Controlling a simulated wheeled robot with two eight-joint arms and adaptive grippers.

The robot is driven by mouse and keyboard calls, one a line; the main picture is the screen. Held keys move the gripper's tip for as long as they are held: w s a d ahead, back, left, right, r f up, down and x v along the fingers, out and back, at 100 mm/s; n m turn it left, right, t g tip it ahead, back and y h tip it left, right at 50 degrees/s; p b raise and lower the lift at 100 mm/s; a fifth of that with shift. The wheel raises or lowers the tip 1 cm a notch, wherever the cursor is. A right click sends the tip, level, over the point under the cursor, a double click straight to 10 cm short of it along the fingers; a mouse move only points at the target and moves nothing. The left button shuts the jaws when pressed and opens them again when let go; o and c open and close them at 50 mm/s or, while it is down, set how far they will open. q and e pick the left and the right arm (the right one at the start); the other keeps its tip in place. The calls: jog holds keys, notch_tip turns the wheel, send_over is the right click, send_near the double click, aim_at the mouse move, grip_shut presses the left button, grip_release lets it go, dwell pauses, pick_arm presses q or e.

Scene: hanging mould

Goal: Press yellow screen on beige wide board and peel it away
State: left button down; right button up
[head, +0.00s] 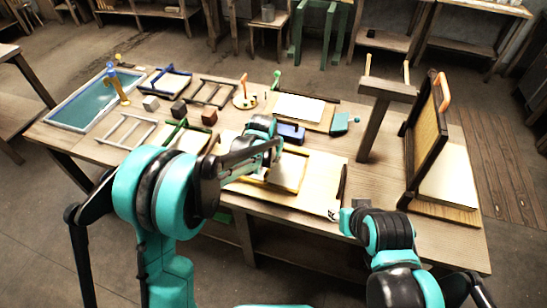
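A yellow-framed screen (301,174) lies flat on the beige wide board (325,187) in the middle of the table. Its left part is hidden behind my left arm. My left gripper (272,153) is over the screen's upper left side; whether its fingers touch the frame is unclear, and they are too small to read as open or shut. My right gripper (346,214) is low, by the board's front right corner and the table's front edge. Its fingers are mostly hidden by its own body.
An upright dark-framed panel with yellow mesh (426,128) and a wooden post (376,125) stand on the right. Bare tabletop lies right of the board.

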pick_arm(q)
jog(key=shift+r+p, duration=0.55)
jog(key=shift+r, duration=0.4)
jog(key=shift+r, duration=0.1)
jog(key=shift+r+p, duration=2.4)
jog(key=shift+r, duration=1)
